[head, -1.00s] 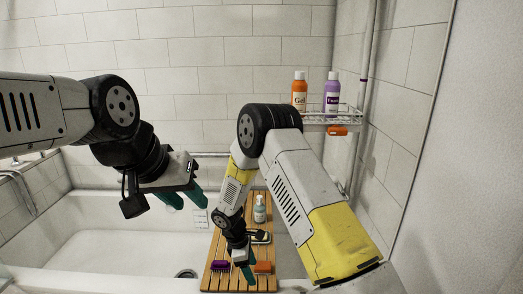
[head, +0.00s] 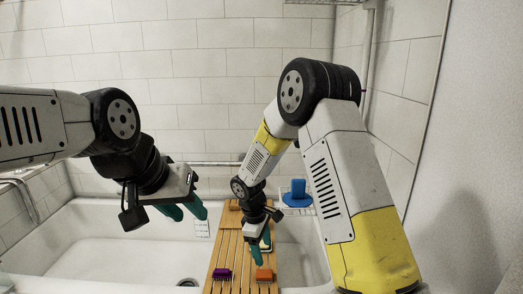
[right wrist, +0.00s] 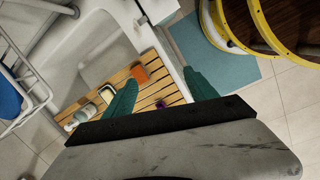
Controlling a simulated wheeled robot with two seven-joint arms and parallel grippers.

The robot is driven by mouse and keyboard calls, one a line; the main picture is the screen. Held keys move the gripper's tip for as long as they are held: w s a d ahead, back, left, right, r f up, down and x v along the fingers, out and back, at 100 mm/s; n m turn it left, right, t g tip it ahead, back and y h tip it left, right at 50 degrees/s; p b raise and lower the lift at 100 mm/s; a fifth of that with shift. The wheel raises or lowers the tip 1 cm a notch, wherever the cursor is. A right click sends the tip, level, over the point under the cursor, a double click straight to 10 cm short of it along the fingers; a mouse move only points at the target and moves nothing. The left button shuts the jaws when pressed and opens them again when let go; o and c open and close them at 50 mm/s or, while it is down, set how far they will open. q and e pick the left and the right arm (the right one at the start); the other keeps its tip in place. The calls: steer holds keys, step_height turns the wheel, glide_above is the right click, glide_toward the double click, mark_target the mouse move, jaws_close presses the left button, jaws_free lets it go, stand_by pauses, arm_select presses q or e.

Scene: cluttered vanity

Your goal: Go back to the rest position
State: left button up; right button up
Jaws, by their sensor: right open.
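My left gripper (head: 190,214) hangs at the left in the head view, in front of the bathtub. Its two teal fingers are apart with nothing between them. My right gripper (head: 264,251) is over the wooden bath board (head: 233,252), pointing down. In the right wrist view its two teal fingers (right wrist: 160,93) are spread wide and empty, with the board beyond them. My right arm hides part of the board in the head view.
A purple brush (head: 221,275) and an orange brush (head: 264,275) lie on the board's near end. A bottle (right wrist: 85,112) and a soap dish (right wrist: 107,94) are on it too. A blue object (head: 298,188) sits on a white rack right of the board. The tub (head: 95,250) is open at left.

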steer(key=s+d+r+m+t+y, duration=0.1)
steer(key=s+d+r+m, duration=0.15)
steer(key=r, duration=0.45)
steer(key=s+d+r+m+t+y, duration=0.1)
steer(key=s+d+r+m, duration=0.2)
steer(key=r, duration=0.4)
steer(key=s+d+r+m, duration=0.2)
steer(key=d+r, duration=0.2)
steer(key=r, duration=0.3)
steer(key=s+d+r+m+t+y, duration=0.1)
steer(key=s+d+r+m, duration=0.1)
steer(key=s, duration=0.5)
steer(key=s+d+r+m+t+y, duration=0.1)
steer(key=s+d+r+m+t, duration=0.1)
steer(key=s+r+m, duration=0.2)
steer(key=shift+s+d+r+t, duration=0.3)
steer(key=shift+s+r, duration=0.6)
steer(key=shift+s, duration=0.5)
